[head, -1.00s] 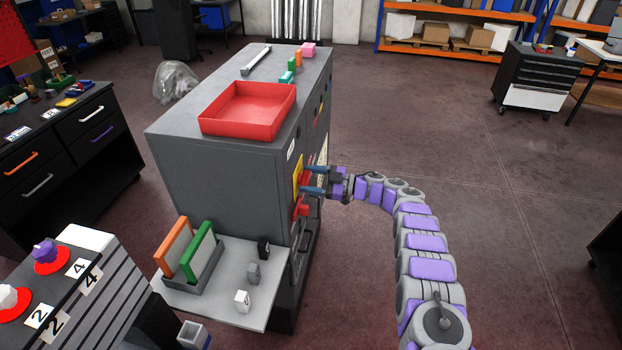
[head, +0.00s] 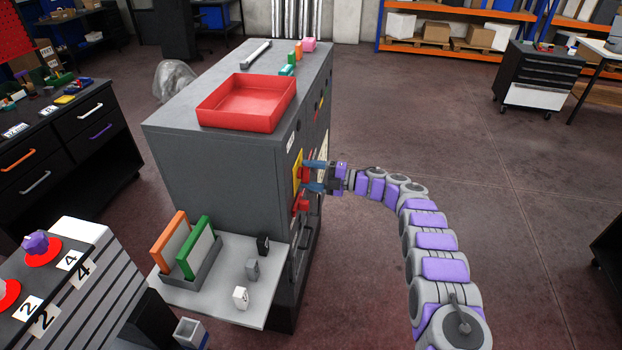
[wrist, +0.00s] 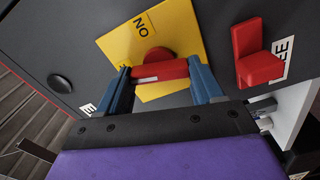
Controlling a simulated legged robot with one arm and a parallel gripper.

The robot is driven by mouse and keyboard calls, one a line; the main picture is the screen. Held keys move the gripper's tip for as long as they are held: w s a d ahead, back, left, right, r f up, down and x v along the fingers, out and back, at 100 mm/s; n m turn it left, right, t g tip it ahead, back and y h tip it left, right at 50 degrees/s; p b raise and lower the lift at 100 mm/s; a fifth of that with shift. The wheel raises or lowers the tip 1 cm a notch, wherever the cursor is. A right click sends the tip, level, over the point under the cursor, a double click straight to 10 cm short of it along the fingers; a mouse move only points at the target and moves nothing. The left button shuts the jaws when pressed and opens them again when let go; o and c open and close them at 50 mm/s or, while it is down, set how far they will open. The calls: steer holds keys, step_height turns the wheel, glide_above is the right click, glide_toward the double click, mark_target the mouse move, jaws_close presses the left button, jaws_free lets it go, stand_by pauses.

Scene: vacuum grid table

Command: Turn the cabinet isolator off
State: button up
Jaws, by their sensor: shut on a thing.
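The grey cabinet (head: 215,165) stands in the middle of the head view. A yellow plate (wrist: 185,28) with black letters is on its side face, and it shows edge-on in the head view (head: 297,172). A red isolator handle (wrist: 157,70) with a round hub sits on this plate. My gripper (head: 313,176) reaches the plate from the right. In the wrist view its two blue fingers are shut on the ends of the red handle, one on each side. The handle bar lies nearly level in that view, slightly tilted against the plate. Its far side is hidden.
A second red lever (wrist: 257,62) sits beside the yellow plate, close to the right finger. A black round knob (wrist: 60,84) is on the left. A red tray (head: 245,103) is on the cabinet top. A side shelf (head: 215,300) holds frames and small blocks.

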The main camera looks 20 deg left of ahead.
steer(key=shift+f+n+b, duration=0.25)
steer(key=shift+n+b, duration=0.65)
steer(key=shift+n, duration=0.7)
steer(key=o, duration=1)
steer(key=shift+o, duration=0.2)
steer(key=w+d+p, duration=0.1)
steer(key=d+p, duration=0.1)
steer(key=d, duration=1.5)
steer(key=shift+d, duration=0.15)
steer(key=shift+w, duration=0.1)
